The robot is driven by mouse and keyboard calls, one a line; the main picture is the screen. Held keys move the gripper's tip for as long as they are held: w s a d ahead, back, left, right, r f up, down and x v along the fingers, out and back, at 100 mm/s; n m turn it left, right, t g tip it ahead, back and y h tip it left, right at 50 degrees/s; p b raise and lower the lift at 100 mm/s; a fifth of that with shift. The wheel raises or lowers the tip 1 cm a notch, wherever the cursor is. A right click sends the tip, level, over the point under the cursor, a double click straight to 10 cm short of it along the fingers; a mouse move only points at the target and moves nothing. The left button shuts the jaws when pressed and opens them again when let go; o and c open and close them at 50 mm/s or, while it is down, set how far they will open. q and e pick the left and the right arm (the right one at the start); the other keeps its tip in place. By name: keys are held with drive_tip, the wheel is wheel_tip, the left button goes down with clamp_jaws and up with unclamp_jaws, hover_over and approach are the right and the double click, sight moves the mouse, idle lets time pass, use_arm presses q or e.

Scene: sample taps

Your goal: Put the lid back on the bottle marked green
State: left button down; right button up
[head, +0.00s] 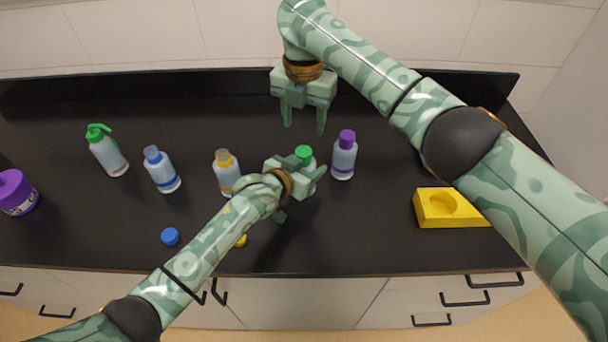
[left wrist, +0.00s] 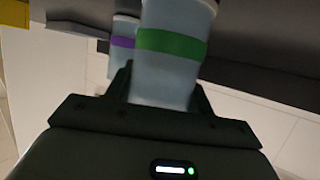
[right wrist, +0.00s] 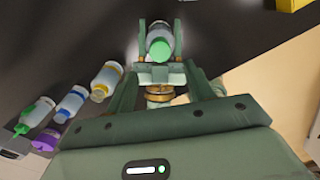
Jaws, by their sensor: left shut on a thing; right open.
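The bottle with the green band (left wrist: 172,44) stands between the fingers of my left gripper (head: 301,192), which is shut on it. In the head view its body is mostly hidden behind that gripper. A green lid (head: 304,151) sits at the top of this bottle; it also shows from above in the right wrist view (right wrist: 158,49). I cannot tell whether the lid is tight. My right gripper (head: 304,127) is open and empty, pointing down behind and above the bottle, apart from the lid.
A purple-lidded bottle (head: 344,156) stands close on the right. Yellow-banded (head: 227,174), blue-banded (head: 162,173) and green-pump (head: 108,153) bottles stand left. Loose blue (head: 170,236) and yellow (head: 241,240) lids lie in front. A purple jar (head: 16,193) and yellow block (head: 450,208) flank them.

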sight(304, 151)
drive_tip(key=shift+f, duration=4)
drive_tip(key=c, duration=1)
drive_tip(key=m, duration=0.6)
drive_tip(key=shift+m, duration=0.3)
